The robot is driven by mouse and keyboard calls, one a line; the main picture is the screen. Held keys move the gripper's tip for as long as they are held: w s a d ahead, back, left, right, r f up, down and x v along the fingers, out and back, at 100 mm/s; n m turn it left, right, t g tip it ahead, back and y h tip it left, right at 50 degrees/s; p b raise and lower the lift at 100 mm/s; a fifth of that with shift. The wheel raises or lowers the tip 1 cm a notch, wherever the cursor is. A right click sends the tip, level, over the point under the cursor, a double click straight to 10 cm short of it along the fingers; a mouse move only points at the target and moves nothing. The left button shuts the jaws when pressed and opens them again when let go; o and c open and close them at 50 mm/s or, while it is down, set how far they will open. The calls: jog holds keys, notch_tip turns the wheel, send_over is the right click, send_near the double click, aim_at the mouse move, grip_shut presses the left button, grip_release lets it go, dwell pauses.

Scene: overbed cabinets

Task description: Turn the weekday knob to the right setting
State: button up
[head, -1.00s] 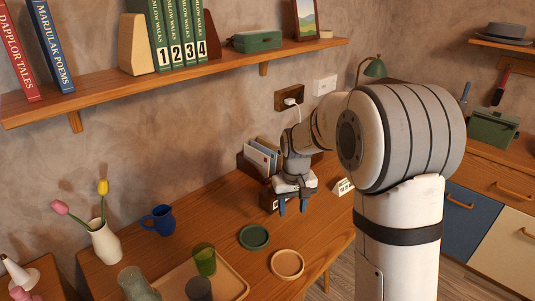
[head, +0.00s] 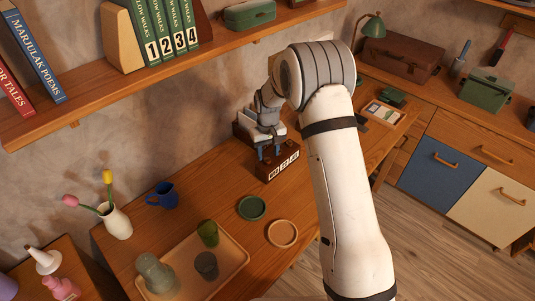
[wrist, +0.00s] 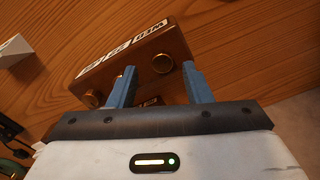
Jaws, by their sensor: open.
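The wooden calendar block (head: 284,170) stands on the desk, with three white labels along one face. In the wrist view the block (wrist: 180,45) is tilted in the picture, and its end label (wrist: 151,29) appears to read WED; the other two are too blurred to read. A brass knob (wrist: 161,63) on the WED side shows between my fingertips, and another brass knob (wrist: 93,98) is at the far end.
A letter holder (head: 243,127) stands behind my gripper against the wall. A green dish (head: 252,207), a tan dish (head: 282,233) and a wooden tray (head: 232,279) lie nearer on the desk. A shelf (head: 110,97) runs along the wall above.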

aim_at(267, 161)
jog(key=shift+s+a+f, duration=0.1)
jog(key=shift+f, duration=1.1)
jog(key=c, duration=0.9)
jog(key=shift+d, duration=0.2)
grip_shut()
jog(key=shift+a, duration=0.15)
jog(key=shift+a+f+m+b, duration=0.1)
jog(key=shift+m+b, duration=0.6)
jog(key=shift+m, duration=0.3)
jog(key=shift+m+b, duration=1.3)
jog(key=shift+m, duration=1.6)
